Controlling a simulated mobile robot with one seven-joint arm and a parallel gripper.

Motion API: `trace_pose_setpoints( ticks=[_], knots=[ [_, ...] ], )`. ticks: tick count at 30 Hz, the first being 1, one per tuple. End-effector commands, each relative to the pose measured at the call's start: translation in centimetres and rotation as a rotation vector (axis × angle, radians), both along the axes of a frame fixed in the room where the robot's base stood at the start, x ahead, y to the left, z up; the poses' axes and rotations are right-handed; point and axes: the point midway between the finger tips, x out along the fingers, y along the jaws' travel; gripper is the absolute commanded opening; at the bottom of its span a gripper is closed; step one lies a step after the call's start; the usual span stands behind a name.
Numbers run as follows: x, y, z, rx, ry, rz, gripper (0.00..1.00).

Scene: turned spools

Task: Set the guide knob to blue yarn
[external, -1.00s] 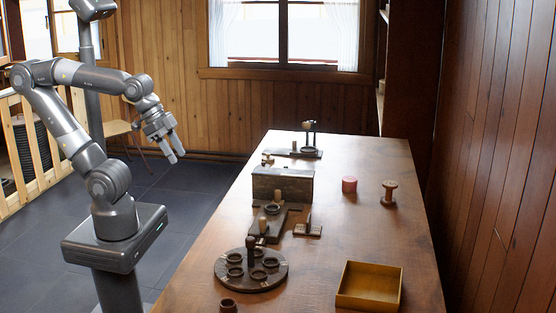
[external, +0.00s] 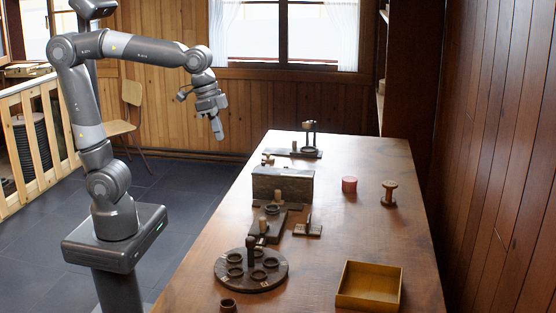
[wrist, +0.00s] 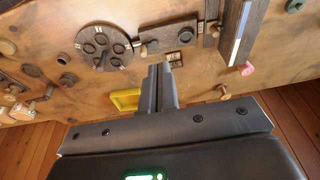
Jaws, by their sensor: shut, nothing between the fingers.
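I cannot tell for sure which part is the guide knob. A small dark stand (external: 307,230) with an upright piece sits mid-table; in the wrist view it has pale markings (wrist: 174,58). Beside it is a dark board (external: 266,228) with a ring and a light wooden peg (external: 263,225). No blue yarn can be made out; the dark box (external: 283,184) shows a pale bluish strip (wrist: 239,40) in the wrist view. My gripper (external: 219,133) is shut and empty, in the air left of the table, touching nothing. Its fingers also show in the wrist view (wrist: 162,70).
A round dark turntable (external: 225,280) with several rings stands in front. A yellow tray (external: 370,305), a wooden spool (external: 389,194) and a red cylinder (external: 349,184) are on the right. A fixture (external: 300,153) stands at the far end. The right side between spool and tray is clear.

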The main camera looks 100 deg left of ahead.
Motion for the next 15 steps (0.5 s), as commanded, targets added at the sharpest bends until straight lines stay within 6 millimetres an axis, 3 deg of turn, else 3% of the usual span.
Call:
trace_pose_setpoints(
  ticks=[15],
  knots=[
    [10.9, 5.4, -1.0, -0.010, 0.216, 0.044, 0.00]
  ],
)
